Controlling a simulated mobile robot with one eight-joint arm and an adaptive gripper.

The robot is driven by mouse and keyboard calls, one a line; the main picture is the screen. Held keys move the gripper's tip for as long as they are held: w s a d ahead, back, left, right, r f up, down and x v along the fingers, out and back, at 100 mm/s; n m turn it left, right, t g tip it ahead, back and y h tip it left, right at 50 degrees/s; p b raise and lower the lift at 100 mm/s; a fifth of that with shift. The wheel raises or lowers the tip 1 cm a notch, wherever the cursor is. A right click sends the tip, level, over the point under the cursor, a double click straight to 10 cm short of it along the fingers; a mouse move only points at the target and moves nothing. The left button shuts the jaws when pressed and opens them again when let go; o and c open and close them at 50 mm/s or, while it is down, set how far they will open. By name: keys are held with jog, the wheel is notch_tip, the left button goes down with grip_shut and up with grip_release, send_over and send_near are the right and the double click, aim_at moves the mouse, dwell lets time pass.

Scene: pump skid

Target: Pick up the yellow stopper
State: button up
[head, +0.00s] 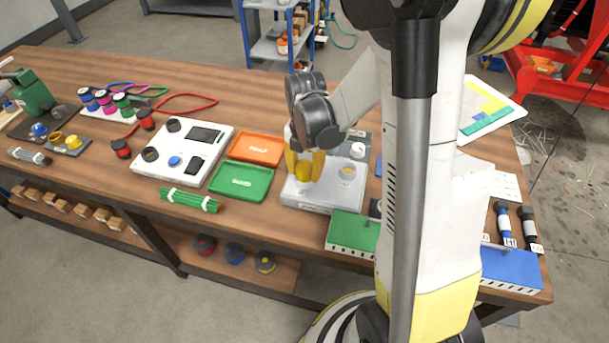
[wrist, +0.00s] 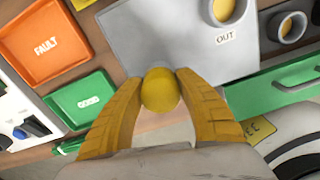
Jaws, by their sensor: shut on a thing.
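The yellow stopper (wrist: 160,90) is between the two yellow fingers of my gripper (wrist: 160,80) in the wrist view. The fingers are shut on its sides. In the head view the stopper (head: 303,172) shows between the fingers (head: 304,165), over the left part of a light grey unit (head: 312,200). In the wrist view the grey unit (wrist: 140,35) lies behind the stopper. I cannot tell whether the stopper is clear of the unit. Its underside is hidden.
A round opening with yellow inside (wrist: 228,10) is beside an OUT label. The orange FAULT tray (head: 257,149) and green GOOD tray (head: 241,182) lie left of the unit. A green box (head: 352,233) stands close in front. A white panel (head: 182,152) is farther left.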

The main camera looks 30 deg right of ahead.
aim_at(308, 166)
jog(key=shift+r+p, duration=0.3)
jog(key=shift+r, duration=0.25)
jog(key=r+p, duration=0.1)
jog(key=r, duration=0.1)
jog(key=s+r+p, duration=0.1)
jog(key=r, duration=0.1)
jog(key=shift+d, duration=0.15)
jog(key=s+d+r+p, duration=0.3)
jog(key=s+r, duration=0.3)
jog(key=s, duration=0.4)
jog(key=shift+d, duration=0.45)
